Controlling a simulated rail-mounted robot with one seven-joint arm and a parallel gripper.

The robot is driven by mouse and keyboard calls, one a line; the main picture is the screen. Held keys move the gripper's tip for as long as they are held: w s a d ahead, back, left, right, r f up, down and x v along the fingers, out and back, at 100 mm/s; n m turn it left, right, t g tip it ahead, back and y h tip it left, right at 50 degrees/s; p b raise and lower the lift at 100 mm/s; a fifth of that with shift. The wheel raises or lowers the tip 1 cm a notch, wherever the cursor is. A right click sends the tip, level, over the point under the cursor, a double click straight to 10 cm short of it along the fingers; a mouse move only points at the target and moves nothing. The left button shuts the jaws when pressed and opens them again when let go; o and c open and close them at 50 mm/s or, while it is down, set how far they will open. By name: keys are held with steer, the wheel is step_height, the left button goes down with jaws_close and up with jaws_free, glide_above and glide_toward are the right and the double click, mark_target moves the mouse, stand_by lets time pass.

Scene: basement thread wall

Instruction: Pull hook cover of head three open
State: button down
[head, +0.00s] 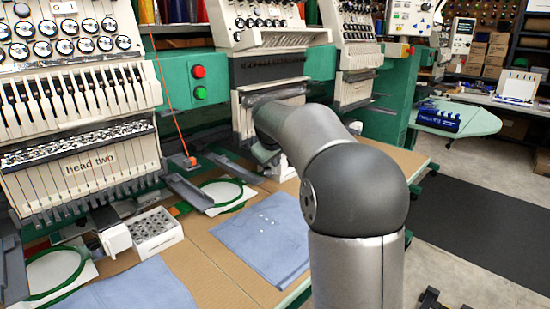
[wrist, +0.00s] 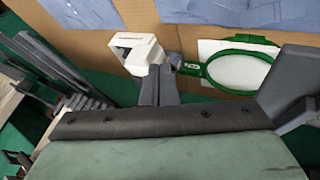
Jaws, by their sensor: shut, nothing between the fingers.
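Head three is the middle embroidery head (head: 268,70), right of the head labelled "head two" (head: 95,160). In the wrist view my gripper (wrist: 160,72) is shut and empty. Its fingertips are right beside a white block, apparently the hook cover (wrist: 138,52), with a small unreadable label. I cannot tell whether they touch. A small part of what looks like the same white block shows past my arm in the head view (head: 282,168).
A green hoop (wrist: 270,45) lies on a white sheet right of my fingertips. A dark grey machine part (wrist: 295,85) is close on the right. Blue cloth (head: 260,235) lies on the brown table. A white box of small parts (head: 154,232) stands near head two.

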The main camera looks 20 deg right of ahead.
steer(key=x, duration=0.5)
steer(key=shift+d, duration=0.1)
stand_by(0.4)
